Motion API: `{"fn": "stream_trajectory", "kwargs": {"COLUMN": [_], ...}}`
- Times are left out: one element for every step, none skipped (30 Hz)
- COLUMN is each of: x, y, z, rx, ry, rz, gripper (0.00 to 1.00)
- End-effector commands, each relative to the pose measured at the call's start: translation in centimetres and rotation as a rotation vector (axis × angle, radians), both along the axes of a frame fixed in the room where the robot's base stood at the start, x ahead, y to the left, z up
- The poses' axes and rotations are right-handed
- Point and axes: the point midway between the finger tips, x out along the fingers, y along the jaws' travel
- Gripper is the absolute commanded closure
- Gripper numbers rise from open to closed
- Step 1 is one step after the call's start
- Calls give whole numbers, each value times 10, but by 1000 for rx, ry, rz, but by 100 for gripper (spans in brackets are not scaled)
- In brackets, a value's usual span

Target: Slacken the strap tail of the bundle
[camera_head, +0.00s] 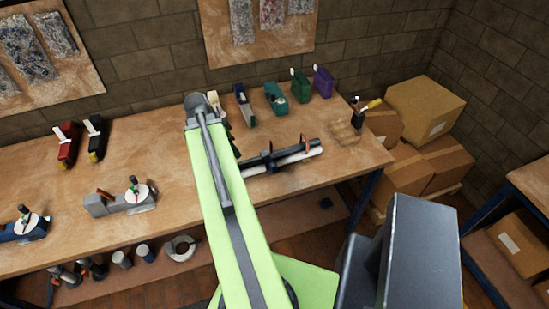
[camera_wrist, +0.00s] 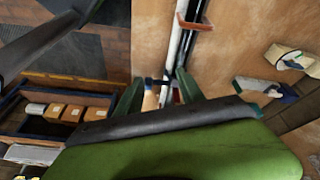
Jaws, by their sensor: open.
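The bundle of a black and a white tube (camera_head: 288,156) lies along the front right part of the wooden workbench. A reddish loop (camera_head: 305,143) stands around it near its right end. A dark block or clasp (camera_head: 268,160) sits farther left on it. In the wrist view the bundle's tubes (camera_wrist: 176,42) run up from between my fingers, with the reddish loop (camera_wrist: 194,22) near the top. My gripper (camera_wrist: 159,86) is open, its green fingers on either side of the bundle's near end and a small dark band there. I cannot tell whether they touch. The strap tail is not clearly distinguishable.
Red and black tools (camera_head: 67,145), a grey clamp-like device (camera_head: 120,202), and green and purple tools (camera_head: 301,88) stand on the workbench (camera_head: 170,160). A dark cup (camera_head: 355,120) stands at the right corner. Cardboard boxes (camera_head: 425,105) are stacked beyond the bench's right end.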

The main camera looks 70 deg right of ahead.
Motion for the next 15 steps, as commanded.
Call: {"fn": "stream_trajectory", "kwargs": {"x": [-29,-42,-56,-64,-71,-77,-79,-81,-81,-81,-81,-82,-82,-83,-85], "y": [-20,-28,-37,-41,-45,-48,-49,-50,-50,-50,-51,-51,-52,-53,-54], "z": [10,12,15,16,16,17,17,17,16,15,14,10,6,2,-6], "rx": [-28,-43,-61,-71,-78,-86,-90,-91,-92,-92,-92,-92,-92,-92,-92], "ry": [-4,-7,-10,-11,-12,-14,-14,-15,-16,-15,-15,-15,-15,-15,-15], "rz": [-113,-170,-231,-265,-292,-317,-329,-335,-339,-338,-338,-337,-337,-337,-337], "gripper": [55,55,55,55,55,55,55,55,55,55,55,55,55,55,55]}}
